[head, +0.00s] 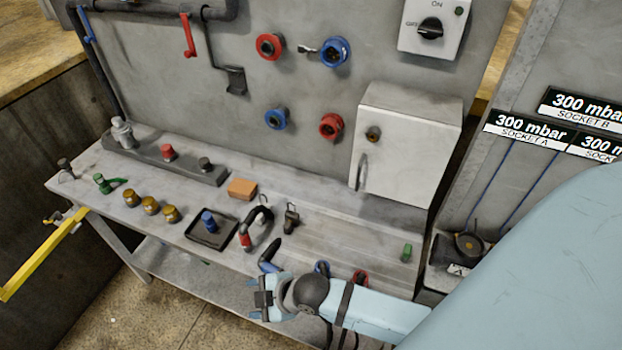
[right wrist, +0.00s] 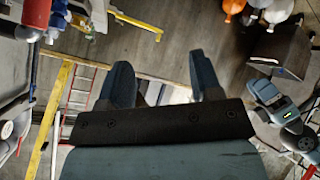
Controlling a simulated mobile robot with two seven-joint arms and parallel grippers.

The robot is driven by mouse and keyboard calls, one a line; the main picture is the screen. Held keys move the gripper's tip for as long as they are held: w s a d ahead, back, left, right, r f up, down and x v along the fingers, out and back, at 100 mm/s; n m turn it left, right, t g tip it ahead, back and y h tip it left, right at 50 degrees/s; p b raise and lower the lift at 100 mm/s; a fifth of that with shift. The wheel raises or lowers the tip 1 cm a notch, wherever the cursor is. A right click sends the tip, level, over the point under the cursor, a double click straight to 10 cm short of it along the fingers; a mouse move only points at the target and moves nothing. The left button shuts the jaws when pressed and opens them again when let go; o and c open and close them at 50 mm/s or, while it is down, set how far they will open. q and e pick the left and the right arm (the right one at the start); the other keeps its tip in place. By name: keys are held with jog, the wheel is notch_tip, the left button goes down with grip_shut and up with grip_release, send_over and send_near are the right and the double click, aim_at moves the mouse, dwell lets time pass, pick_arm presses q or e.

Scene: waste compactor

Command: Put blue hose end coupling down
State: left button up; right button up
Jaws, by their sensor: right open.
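A short dark hose with a blue end, which looks like the blue hose end coupling (head: 267,263), lies at the front edge of the grey bench (head: 330,232) in the head view. My right gripper (head: 256,298) is just in front of and below it, at the bench's front edge. The right wrist view shows the two fingers of this gripper (right wrist: 163,80) apart with nothing between them. Whether a finger touches the coupling cannot be told. My left gripper does not show.
A curved hose with a red end (head: 246,240) lies behind the coupling. A black tray (head: 190,238) holds a blue plug (head: 209,222). Blue (head: 322,267) and red (head: 360,277) fittings sit near my right arm. A white box (head: 405,150) stands behind. The bench's right-hand middle is mostly clear.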

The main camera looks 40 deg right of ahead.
jog(key=s+d+f+m+t+h, duration=0.3)
jog(key=s+d+m, duration=0.5)
jog(key=m, duration=0.3)
jog(key=shift+s+d+f, duration=0.15)
jog(key=shift+s+f, duration=0.15)
dwell(0.5)
